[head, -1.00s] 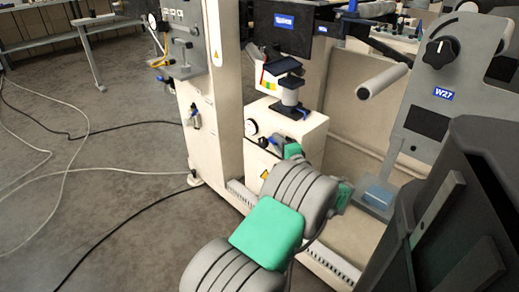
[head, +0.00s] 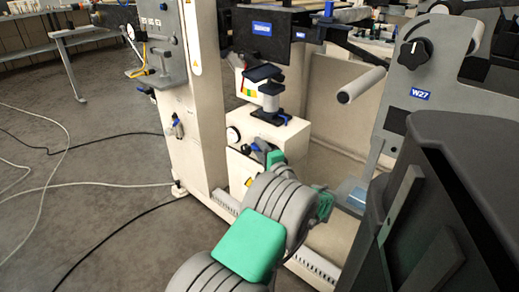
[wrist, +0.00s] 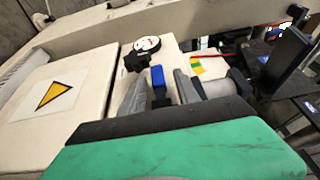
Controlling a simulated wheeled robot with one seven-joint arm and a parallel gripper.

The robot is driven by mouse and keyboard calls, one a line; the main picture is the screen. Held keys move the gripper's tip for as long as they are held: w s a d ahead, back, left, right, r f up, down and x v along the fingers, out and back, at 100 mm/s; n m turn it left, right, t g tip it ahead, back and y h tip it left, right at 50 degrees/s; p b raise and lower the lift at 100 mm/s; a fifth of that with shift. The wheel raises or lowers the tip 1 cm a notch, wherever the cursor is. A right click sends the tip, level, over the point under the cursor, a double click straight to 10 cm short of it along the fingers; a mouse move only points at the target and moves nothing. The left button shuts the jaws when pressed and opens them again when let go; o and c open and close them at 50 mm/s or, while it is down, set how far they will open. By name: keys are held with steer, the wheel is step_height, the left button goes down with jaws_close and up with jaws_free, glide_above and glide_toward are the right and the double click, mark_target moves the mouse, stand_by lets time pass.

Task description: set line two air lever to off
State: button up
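A small lever with a blue handle (wrist: 157,77) stands on the cream cabinet close to a round white gauge. My gripper (wrist: 160,74) is open, with one grey finger on each side of the blue handle; a narrow gap shows on both sides. In the head view my gripper (head: 267,151) is at the cabinet front just below and right of the gauge (head: 233,135), and its fingers and the handle overlap, so contact is hard to judge there. I cannot read any line label by the lever.
A second blue-handled valve (head: 177,124) is on the tall cream column to the left. A warning triangle (wrist: 54,95) marks the cabinet panel. Cables cross the open floor at left.

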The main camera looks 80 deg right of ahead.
steer(key=shift+s, duration=0.1)
steer(key=p+v, duration=0.2)
steer(key=v, duration=0.5)
steer(key=shift+s+a, duration=0.15)
steer(key=shift+a, duration=0.2)
